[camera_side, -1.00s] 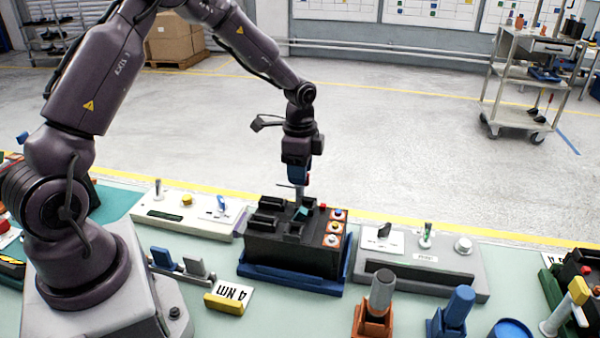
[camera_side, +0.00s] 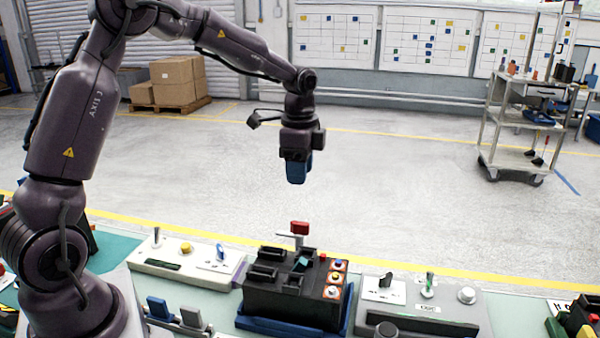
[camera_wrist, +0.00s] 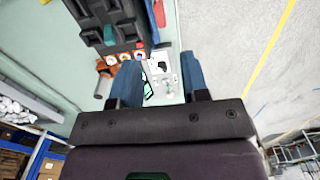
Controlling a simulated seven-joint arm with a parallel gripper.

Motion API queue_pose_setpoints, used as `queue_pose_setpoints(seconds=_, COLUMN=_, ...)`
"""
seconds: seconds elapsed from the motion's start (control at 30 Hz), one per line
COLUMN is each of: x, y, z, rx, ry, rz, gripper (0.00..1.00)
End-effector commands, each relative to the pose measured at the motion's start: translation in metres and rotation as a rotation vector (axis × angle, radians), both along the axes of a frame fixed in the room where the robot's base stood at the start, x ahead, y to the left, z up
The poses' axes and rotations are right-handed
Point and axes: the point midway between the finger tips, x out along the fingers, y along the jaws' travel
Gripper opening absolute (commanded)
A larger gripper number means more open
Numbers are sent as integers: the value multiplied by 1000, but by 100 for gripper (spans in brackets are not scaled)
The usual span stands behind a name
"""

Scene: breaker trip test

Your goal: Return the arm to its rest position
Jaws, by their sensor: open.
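My gripper (camera_side: 297,170) hangs in the air, pointing down, well above the bench in the side view. Its two blue fingers overlap there, but in the wrist view my gripper (camera_wrist: 160,75) has its fingers spread apart with nothing held between them. Below it a black breaker-like block (camera_side: 285,300) sits in a blue tray (camera_side: 280,324). A red-topped T-shaped handle (camera_side: 299,228) stands upright on the block, clear of my fingers. The black block also shows at the top of the wrist view (camera_wrist: 108,22).
A pale switch panel (camera_side: 180,262) lies left of the block and a grey panel (camera_side: 440,310) with a knob lies right. Blue and grey levers (camera_side: 160,308) stand in front left. The air around my gripper is free. A trolley (camera_side: 520,130) and boxes (camera_side: 178,82) stand far behind.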

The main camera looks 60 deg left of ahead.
Motion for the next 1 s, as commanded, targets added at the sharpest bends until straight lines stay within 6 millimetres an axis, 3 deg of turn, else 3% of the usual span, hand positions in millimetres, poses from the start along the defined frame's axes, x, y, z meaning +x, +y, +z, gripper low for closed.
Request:
queue_pose_setpoints(seconds=0.2, x=0, y=0, z=0, rx=1, ry=-1, rz=20, gripper=42)
queue_pose_setpoints(seconds=0.37, x=-8, y=-3, z=-10, rx=-12, ry=18, rz=170, gripper=42)
queue_pose_setpoints(seconds=0.47, x=-31, y=-9, z=-7, rx=0, ry=25, rz=332, gripper=42)
queue_pose_setpoints(seconds=0.67, x=-75, y=-29, z=22, rx=32, ry=-35, rz=558, gripper=42)
queue_pose_setpoints(seconds=1.0, x=-169, y=-73, z=71, rx=-32, ry=-251, rz=844, gripper=42)
